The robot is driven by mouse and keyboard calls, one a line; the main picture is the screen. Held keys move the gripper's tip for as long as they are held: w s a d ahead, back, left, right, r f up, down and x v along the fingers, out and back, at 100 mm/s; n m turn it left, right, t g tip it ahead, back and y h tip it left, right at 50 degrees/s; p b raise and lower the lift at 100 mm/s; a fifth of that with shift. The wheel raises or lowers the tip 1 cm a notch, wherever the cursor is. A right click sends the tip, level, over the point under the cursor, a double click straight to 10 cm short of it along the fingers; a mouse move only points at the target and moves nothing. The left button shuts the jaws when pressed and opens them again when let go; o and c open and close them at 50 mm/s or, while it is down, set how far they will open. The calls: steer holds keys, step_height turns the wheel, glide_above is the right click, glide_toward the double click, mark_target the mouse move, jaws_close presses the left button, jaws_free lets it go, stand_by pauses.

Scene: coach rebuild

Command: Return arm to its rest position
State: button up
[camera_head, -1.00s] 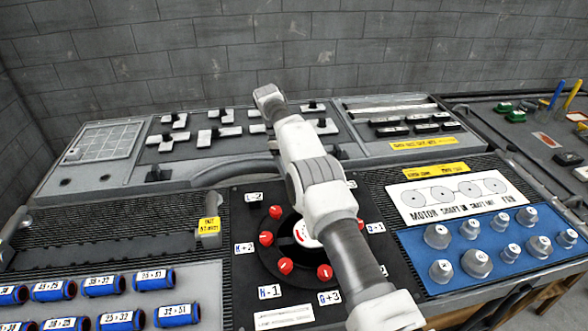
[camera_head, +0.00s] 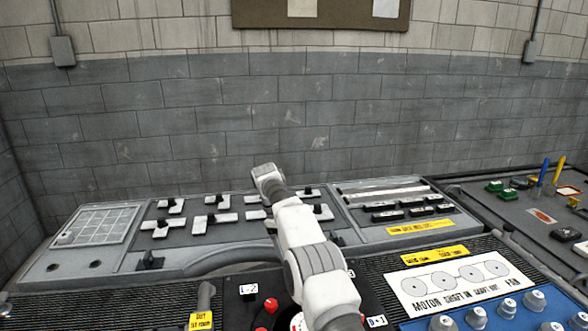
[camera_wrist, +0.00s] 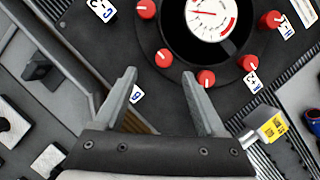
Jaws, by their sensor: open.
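My arm (camera_head: 310,255) reaches up over the bench from the bottom of the head view. Its bent upper part covers some of the panel behind it. In the wrist view my gripper (camera_wrist: 162,82) is open, with two grey fingers apart and nothing between them. The fingers point toward the black round fixture (camera_wrist: 165,45), which has red knobs and a white dial (camera_wrist: 213,14). I cannot tell the height of the fingertips above the panel. The gripper's fingers do not show in the head view.
A board of blue-grey caps (camera_head: 475,320) and a white motor diagram card (camera_head: 450,284) lie right of my arm. Black switches (camera_head: 170,206) stand behind. A yellow-tagged grey part (camera_wrist: 262,128) is close right of the fingers. A brick wall (camera_head: 230,120) closes the back.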

steer(key=s+d+r+m+t+y, duration=0.1)
steer(key=s+d+r+m, duration=0.15)
steer(key=r, duration=0.75)
steer(key=s+d+r+m+t+y, duration=0.15)
steer(key=s+d+r, duration=0.25)
steer(key=r, duration=0.6)
steer(key=s+d+r+m+t, duration=0.1)
steer(key=s+d+r, duration=0.15)
steer(key=s, duration=0.35)
steer(key=s+d+r+m+t, duration=0.1)
steer(key=s+d+r, duration=0.1)
steer(key=s+r, duration=0.3)
steer(key=s+d+f+m+t, duration=0.1)
steer(key=s+f, duration=0.1)
steer(key=s, duration=0.5)
steer(key=s+d+f+m+t, duration=0.1)
steer(key=s+f+m, duration=0.1)
steer(key=s, duration=0.5)
steer(key=s+d+f+m+t+y, duration=0.1)
steer(key=s+d+f, duration=0.1)
steer(key=s, duration=0.6)
steer(key=shift+f+m, duration=0.4)
steer(key=shift+f, duration=0.4)
steer(key=shift+d, duration=0.15)
steer(key=shift+s, duration=0.1)
